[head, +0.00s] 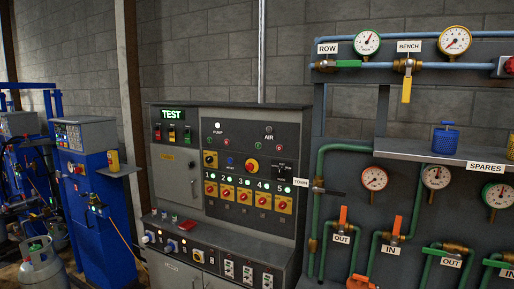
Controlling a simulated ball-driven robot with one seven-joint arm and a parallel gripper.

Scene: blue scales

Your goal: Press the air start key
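A grey test cabinet (160,215) stands in the middle of the head view, with a dark control panel on its upper front. The AIR label (268,136) is at the panel's upper right, under a dark lamp (268,128). A small green key (257,146) sits below the label to the left and a red key (279,148) to the right; their markings are too small to read. The PUMP label (217,133) to the left has a lit white lamp (217,126) and a similar pair of keys. My gripper is not in view.
Several numbered red-and-yellow switches (244,196) line the panel, above a sloped lower console (200,245). A pipe board with gauges (374,178), green pipes (318,235) and a shelf marked SPARES (410,149) stands at right. Blue machines (105,220) and a gas cylinder (42,265) stand at left.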

